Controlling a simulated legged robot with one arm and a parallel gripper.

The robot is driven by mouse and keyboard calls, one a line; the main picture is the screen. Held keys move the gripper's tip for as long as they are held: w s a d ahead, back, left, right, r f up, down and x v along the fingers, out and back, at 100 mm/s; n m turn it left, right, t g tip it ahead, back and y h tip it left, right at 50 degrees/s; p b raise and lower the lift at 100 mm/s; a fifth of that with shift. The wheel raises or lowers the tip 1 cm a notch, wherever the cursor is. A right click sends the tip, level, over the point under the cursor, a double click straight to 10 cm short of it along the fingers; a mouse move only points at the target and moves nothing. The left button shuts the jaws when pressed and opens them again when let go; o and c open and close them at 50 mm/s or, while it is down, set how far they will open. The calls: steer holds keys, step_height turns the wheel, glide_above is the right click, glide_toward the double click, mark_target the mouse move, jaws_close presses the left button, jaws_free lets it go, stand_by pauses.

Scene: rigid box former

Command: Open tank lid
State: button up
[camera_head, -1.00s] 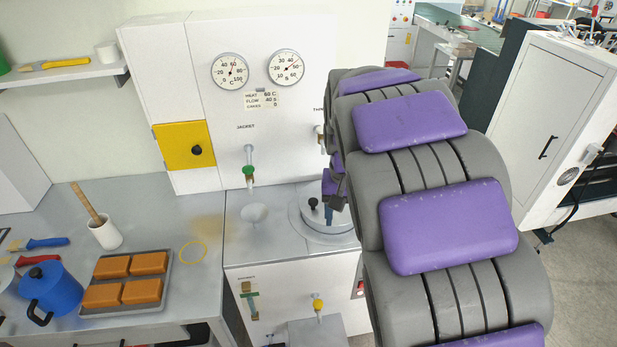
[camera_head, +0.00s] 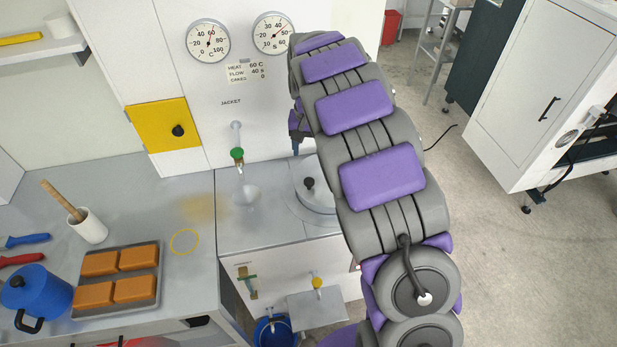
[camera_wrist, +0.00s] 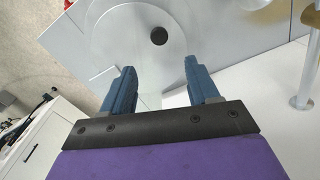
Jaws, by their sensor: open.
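The tank lid (camera_head: 318,200) is a round grey metal disc with a black knob (camera_head: 309,183), lying flat on the steel counter in the head view. My arm covers its right part. In the wrist view the lid (camera_wrist: 115,35) fills the top, with its knob (camera_wrist: 158,36) beyond and between the fingertips. My gripper (camera_wrist: 159,72) is open and empty, with its two blue fingers apart and not touching the knob. In the head view my gripper (camera_head: 296,140) shows partly, above and behind the knob; the rest is hidden by my arm.
A tap with a green collar (camera_head: 237,156) stands left of the lid, below two gauges on a white panel (camera_head: 225,120). A yellow valve (camera_head: 317,283) and a blue bucket (camera_head: 273,331) are below. A tray of orange blocks (camera_head: 158,285) lies left.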

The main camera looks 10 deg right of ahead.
mark_target(309, 180)
step_height(309, 180, down, 12)
steer(key=shift+f+b, duration=0.25)
steer(key=shift+b, duration=0.8)
jaws_close()
